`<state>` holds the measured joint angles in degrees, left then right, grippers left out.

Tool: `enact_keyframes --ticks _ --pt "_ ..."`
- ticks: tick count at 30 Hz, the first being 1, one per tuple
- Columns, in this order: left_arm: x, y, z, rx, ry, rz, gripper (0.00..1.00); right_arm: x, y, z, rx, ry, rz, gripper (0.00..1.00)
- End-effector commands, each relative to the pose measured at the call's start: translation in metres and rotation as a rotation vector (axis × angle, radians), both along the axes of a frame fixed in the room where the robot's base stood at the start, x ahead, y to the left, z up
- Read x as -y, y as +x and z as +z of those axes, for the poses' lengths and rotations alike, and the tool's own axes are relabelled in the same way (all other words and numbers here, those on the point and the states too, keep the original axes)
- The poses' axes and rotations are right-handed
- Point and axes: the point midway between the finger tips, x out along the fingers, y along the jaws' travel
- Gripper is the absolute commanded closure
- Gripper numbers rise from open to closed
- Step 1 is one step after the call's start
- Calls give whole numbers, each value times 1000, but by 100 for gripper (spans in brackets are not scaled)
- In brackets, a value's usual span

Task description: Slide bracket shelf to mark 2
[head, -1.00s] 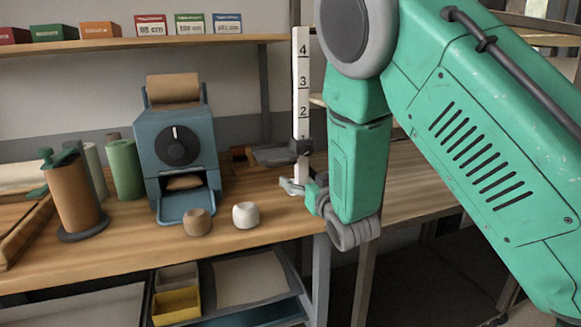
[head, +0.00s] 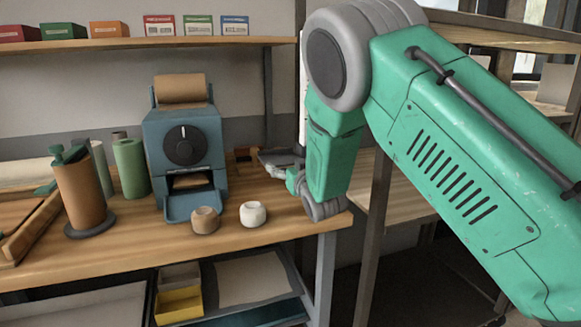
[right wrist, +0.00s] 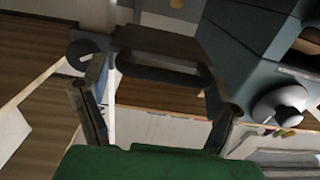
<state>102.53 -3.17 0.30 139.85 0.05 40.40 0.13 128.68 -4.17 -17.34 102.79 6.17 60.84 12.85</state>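The grey bracket shelf (head: 277,158) shows low beside the upright scale post (head: 302,75) in the head view. My right arm covers most of the post and its numbers, so the shelf's mark cannot be read. My right gripper (head: 296,183) is at the shelf's right end, partly hidden by its own wrist. In the right wrist view my right gripper (right wrist: 158,95) has its fingers spread wide. A dark plate with a bar, apparently the bracket shelf (right wrist: 160,45), lies ahead between them. Contact cannot be told. My left gripper is not in view.
A blue dispenser (head: 185,145) stands left of the shelf. A brown jar (head: 205,220) and a white jar (head: 253,214) stand in front. A green roll (head: 130,168) and a brown roll (head: 80,195) are farther left. An upper shelf (head: 150,44) runs behind.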

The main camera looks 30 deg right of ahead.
Motion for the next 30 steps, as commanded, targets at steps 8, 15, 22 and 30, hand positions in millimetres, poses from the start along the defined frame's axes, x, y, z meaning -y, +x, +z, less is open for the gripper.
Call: enact_keyframes --ticks 8,15,22,30 --pt "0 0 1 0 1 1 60 3 1 4 10 4 4 76" --pt "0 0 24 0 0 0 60 4 1 42 16 3 1 76" --pt "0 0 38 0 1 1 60 6 2 68 14 4 -2 76" --pt "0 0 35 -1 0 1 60 5 2 63 9 3 1 14"
